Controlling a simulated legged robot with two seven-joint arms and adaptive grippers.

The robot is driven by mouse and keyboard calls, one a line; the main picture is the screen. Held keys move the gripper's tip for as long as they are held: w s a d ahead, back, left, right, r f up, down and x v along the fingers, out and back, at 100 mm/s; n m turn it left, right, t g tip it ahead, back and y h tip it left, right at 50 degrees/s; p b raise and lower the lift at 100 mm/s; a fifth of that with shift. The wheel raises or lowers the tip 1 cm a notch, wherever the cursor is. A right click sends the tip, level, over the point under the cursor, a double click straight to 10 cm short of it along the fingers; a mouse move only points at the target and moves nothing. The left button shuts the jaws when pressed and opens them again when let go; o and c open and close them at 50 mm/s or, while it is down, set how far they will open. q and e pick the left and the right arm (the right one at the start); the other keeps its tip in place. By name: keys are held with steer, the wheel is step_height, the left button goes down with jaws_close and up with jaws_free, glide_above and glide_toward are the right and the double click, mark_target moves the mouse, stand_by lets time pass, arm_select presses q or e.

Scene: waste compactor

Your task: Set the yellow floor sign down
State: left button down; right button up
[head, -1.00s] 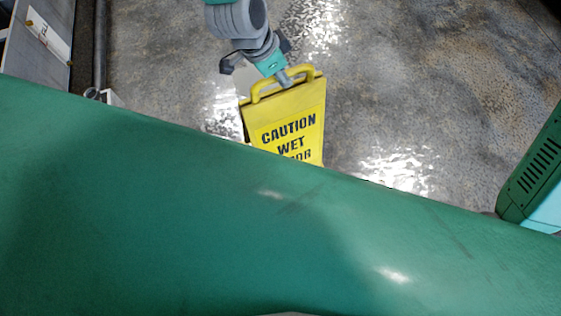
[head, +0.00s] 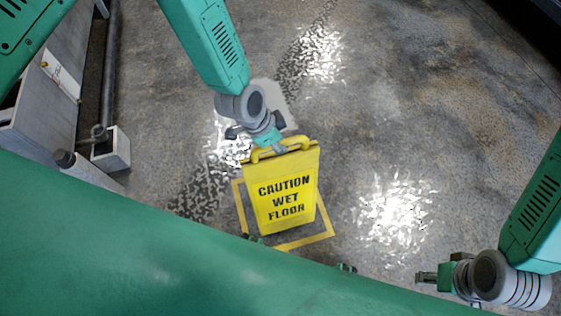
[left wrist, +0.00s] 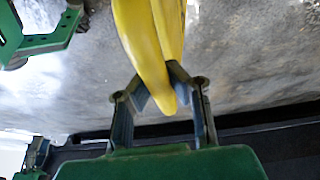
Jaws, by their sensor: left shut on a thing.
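The yellow floor sign (head: 287,190), lettered "CAUTION WET FLOOR", stands roughly upright in the head view. Its lower end lies within a yellow square outline (head: 308,241) marked on the floor. I cannot tell whether its base touches the floor. My left gripper (head: 277,148) is shut on the handle at the sign's top. In the left wrist view the yellow handle (left wrist: 150,50) runs between the two fingers (left wrist: 160,92). My right gripper (head: 428,277) is at the lower right, apart from the sign; its finger opening is too small to tell.
Grey concrete floor (head: 420,130) is clear to the right of the sign. At the left are a grey metal panel (head: 50,95), a dark vertical pipe (head: 110,70) and a pale block (head: 111,150). My green body covers the bottom of the head view.

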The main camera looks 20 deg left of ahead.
arm_select(q)
steer(key=shift+f+b, duration=0.75)
steer(key=shift+f, duration=1.75)
steer(key=c, duration=1.6)
jaws_free()
steer(key=p+v, duration=0.4)
steer(key=v, duration=0.8)
steer(key=s+a+f+n+g+y, duration=0.1)
steer(key=s+a+n+y, duration=0.1)
steer(key=s+a+n, duration=0.3)
steer(key=s+a+f+n+y, duration=0.1)
steer(key=s+a+n, duration=0.4)
steer(key=s, duration=0.9)
steer(key=shift+s+a+f+n+g+y, duration=0.35)
steer(key=shift+a+f, duration=0.2)
steer(key=shift+a, duration=0.35)
